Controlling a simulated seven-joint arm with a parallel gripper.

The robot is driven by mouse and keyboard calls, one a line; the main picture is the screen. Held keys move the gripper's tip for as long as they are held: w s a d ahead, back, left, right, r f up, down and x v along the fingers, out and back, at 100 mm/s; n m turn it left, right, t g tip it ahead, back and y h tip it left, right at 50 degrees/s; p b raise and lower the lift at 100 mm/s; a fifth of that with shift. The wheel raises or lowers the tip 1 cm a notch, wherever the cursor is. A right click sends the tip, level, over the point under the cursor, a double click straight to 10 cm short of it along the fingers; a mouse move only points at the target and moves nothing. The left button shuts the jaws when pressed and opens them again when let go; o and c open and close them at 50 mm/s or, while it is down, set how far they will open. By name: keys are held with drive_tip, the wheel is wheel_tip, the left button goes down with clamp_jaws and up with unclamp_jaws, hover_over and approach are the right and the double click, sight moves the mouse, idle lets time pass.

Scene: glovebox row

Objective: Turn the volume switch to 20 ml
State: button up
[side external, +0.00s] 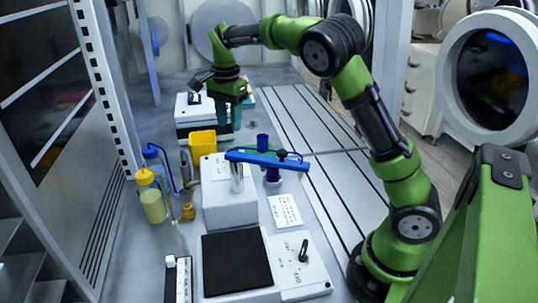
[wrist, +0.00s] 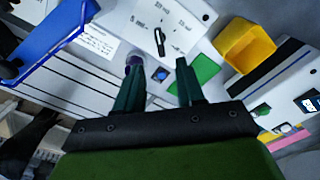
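The volume switch, a black lever knob (wrist: 160,38), sits on a white panel with small printed ml labels around it in the wrist view. Its lever stands roughly up and down there. The label text is too blurred to read surely. In the side view a similar black knob (side external: 303,250) stands on a white panel at the front right of the bench. My gripper (side external: 229,122) hangs pointing down at the back of the bench, well apart from that front knob.
A blue bar (side external: 265,160) on a white stand crosses the middle of the bench. A yellow container (side external: 202,143) stands near my gripper. Blue-capped and yellow-capped bottles (side external: 152,200) stand at the left. A black pad (side external: 236,262) lies left of the front knob. The grooved bench at right is clear.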

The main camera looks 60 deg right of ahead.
wheel_tip(320, 180, up, 8)
drive_tip(key=shift+r, duration=0.1)
idle(0.4)
